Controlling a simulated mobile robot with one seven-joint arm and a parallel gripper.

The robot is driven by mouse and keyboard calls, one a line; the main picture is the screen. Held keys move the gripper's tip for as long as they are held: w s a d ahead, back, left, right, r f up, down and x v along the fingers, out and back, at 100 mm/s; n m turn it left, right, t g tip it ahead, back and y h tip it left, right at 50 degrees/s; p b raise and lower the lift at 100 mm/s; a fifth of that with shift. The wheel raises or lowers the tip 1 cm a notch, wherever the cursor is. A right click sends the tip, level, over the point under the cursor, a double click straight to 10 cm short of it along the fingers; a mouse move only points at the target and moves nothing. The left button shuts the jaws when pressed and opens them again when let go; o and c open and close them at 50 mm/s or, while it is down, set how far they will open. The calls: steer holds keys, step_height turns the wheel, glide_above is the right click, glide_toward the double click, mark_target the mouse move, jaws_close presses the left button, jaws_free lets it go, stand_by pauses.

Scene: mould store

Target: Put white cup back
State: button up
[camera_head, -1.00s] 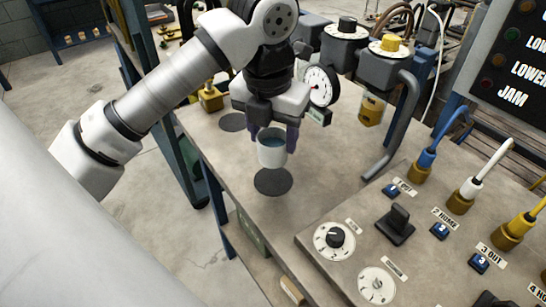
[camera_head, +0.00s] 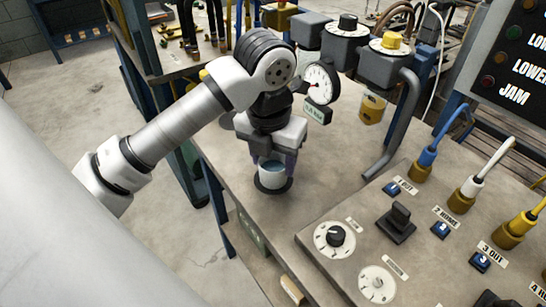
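The white cup (camera_head: 271,174) is upright, with a bluish surface showing inside its rim. It is at the dark round pad (camera_head: 273,190) on the bench; the pad's edge shows around the cup's base. The cup looks to be on the pad or very close above it; I cannot tell which. My gripper (camera_head: 273,162) points down over the cup, with its dark purple fingers on either side of the cup wall, shut on it.
A control panel with knobs (camera_head: 335,236), a black switch (camera_head: 397,222) and coloured plugs (camera_head: 429,162) fills the right. A pressure gauge (camera_head: 321,83) and a bent grey pipe (camera_head: 400,130) stand behind my gripper.

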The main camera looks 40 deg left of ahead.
steer(key=o, duration=0.4)
steer(key=shift+o, duration=0.2)
steer(key=shift+r+p, duration=0.45)
steer(key=shift+p, duration=0.15)
step_height(320, 180, up, 12)
steer(key=s, duration=0.1)
steer(key=shift+s+d+f+b, duration=0.15)
steer(key=shift+s+f+b, duration=0.1)
steer(key=shift+b, duration=0.15)
